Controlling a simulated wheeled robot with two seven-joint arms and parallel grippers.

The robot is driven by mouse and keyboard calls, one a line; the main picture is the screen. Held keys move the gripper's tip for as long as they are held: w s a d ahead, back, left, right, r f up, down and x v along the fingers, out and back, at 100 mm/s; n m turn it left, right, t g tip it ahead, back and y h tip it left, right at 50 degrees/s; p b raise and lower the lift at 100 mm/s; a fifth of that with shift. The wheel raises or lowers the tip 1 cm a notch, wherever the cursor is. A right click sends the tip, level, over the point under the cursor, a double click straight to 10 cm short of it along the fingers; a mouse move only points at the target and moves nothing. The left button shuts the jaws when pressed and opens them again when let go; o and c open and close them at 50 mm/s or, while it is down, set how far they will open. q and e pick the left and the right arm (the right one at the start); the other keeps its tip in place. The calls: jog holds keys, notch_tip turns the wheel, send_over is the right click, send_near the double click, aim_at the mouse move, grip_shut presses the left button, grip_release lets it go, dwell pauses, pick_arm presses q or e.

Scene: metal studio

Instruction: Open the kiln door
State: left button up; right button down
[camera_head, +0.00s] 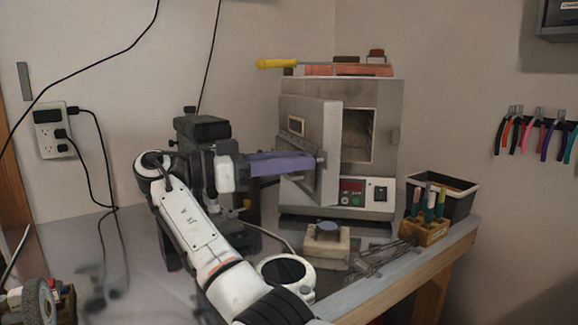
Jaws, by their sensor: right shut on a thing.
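The grey metal kiln (386,105) stands at the back of the bench. Its door (312,118) is hinged at the left and stands partly open, showing part of the pale chamber (358,135). My right gripper (312,162) reaches in from the left across the outer face of the door. Its purple-grey fingers are shut at the door handle (321,158) near the door's free edge. The fingers hide most of the handle. My left gripper is not in view.
A yellow-handled tool (277,64) and reddish bricks (348,70) lie on the kiln. In front are a pale block (326,247), tongs (372,262), a wooden tool holder (424,230) and a black bin (456,204). A white round device (286,275) sits near my arm.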

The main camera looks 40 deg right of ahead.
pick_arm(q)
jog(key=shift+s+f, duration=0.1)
pick_arm(e)
jog(key=shift+w+a, duration=0.2)
jog(key=shift+a, duration=0.1)
jog(key=c, duration=1.5)
grip_release()
jog(key=shift+f, duration=0.1)
